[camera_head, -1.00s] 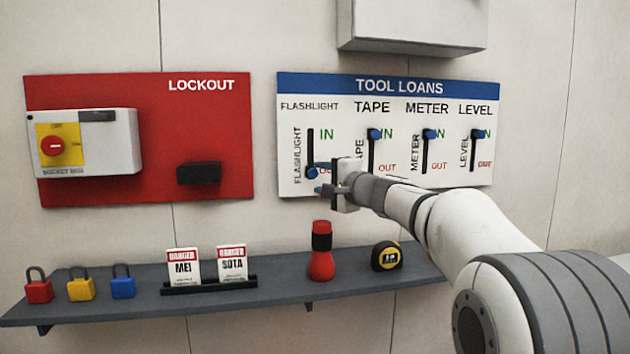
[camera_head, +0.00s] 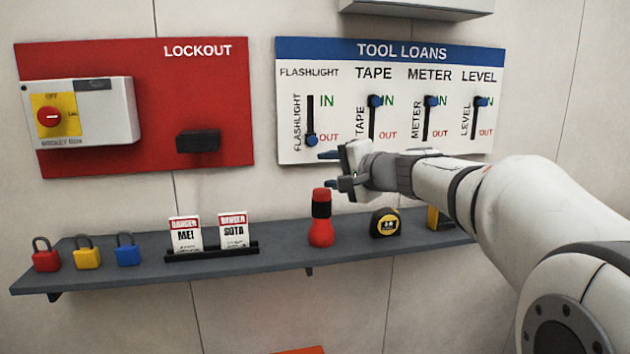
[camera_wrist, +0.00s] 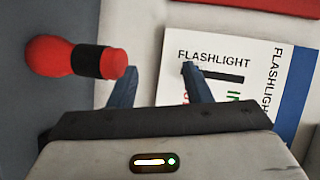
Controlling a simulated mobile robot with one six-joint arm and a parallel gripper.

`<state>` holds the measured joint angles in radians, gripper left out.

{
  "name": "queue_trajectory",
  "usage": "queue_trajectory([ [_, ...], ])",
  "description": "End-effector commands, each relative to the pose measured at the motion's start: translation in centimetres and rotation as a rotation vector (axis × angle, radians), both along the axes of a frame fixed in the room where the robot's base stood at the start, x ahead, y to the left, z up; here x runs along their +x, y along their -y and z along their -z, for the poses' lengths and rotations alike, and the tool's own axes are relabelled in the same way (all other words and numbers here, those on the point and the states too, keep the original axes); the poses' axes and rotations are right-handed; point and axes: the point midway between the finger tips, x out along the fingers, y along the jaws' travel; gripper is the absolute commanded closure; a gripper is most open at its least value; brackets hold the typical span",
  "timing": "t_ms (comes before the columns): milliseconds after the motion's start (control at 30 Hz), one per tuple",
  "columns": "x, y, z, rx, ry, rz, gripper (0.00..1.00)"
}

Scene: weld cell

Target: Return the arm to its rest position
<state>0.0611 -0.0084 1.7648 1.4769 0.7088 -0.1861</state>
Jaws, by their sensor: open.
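My gripper (camera_head: 328,169) is open and empty, in front of the wall just below the Tool Loans board (camera_head: 430,151). Its two blue fingers (camera_wrist: 158,88) are apart in the wrist view, with nothing between them. The arm reaches in from the right side of the head view. The flashlight slider (camera_head: 311,140) is down at OUT, clear of the fingers. The tape slider (camera_head: 375,101), the meter slider (camera_head: 431,101) and the level slider (camera_head: 481,102) are up at IN.
A shelf (camera_head: 285,258) runs below, with a red flashlight (camera_head: 321,218) just under my gripper, a tape measure (camera_head: 385,223), padlocks (camera_head: 87,253) and danger tags (camera_head: 186,234). A red Lockout board (camera_head: 160,80) is at left. A grey box (camera_head: 420,8) juts out above.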

Motion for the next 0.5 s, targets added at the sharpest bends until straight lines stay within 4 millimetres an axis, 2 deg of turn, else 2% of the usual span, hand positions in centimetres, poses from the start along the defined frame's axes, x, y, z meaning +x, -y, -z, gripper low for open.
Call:
queue_trajectory([
  [33, -1.8, -0.4, -0.2, -0.069, -0.026, -0.027, 0.56],
  [267, -10.3, -0.2, 4.9, -0.415, -0.169, -0.168, 0.56],
  [500, -20.0, 2.7, 9.6, -0.778, -0.321, -0.317, 0.56],
])
